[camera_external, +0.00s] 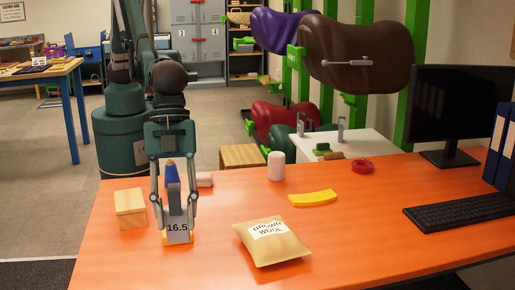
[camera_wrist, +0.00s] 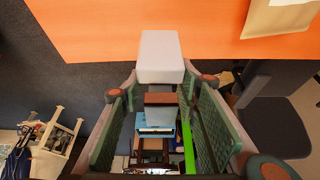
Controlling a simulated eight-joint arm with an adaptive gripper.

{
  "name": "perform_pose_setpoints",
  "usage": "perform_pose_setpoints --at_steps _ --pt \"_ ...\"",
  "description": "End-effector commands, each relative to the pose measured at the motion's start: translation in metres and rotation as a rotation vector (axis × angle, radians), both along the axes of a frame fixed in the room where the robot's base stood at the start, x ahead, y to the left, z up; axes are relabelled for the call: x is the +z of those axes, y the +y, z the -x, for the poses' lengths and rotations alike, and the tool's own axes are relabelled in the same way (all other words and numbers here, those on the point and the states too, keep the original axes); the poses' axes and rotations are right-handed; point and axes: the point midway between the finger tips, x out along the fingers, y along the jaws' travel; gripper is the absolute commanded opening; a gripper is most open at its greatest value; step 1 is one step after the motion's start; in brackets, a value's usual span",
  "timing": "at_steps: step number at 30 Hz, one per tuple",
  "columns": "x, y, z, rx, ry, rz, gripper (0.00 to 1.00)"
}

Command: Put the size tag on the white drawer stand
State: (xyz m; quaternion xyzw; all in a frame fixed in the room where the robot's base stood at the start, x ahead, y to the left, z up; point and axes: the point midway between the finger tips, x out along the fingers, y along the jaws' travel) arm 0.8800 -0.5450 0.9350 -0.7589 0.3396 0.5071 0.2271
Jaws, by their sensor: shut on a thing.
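The size tag (camera_external: 178,227), a grey piece marked "16.5", is upright at the front left of the orange table, with yellow at its foot. My gripper (camera_external: 178,213) points down with its fingers on either side of it, shut on it. A blue part with an orange tip shows above the tag between the fingers. In the wrist view a pale block (camera_wrist: 162,56) shows at the fingertips of my gripper (camera_wrist: 163,88). I cannot tell whether the tag touches the table. The white drawer stand (camera_external: 365,149) is behind the table, its lower part hidden by the tabletop.
A wooden block (camera_external: 130,208) is close left of my gripper. A brown wool packet (camera_external: 270,242), yellow curved piece (camera_external: 313,198), white cylinder (camera_external: 276,166) and red tape roll (camera_external: 361,166) lie rightward. Grey posts and a green item occupy part of the stand's top. A monitor (camera_external: 460,112) stands right.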

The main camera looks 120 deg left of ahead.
Motion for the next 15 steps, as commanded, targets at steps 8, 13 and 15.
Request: perform_pose_setpoints --at_steps 8,13,15 --pt "0.003 0.086 -0.018 0.105 -0.001 0.0 0.19" --pt "0.005 0.148 -0.025 0.181 -0.002 -0.001 0.19" --pt "0.006 0.174 -0.026 0.213 -0.001 -0.001 0.19"
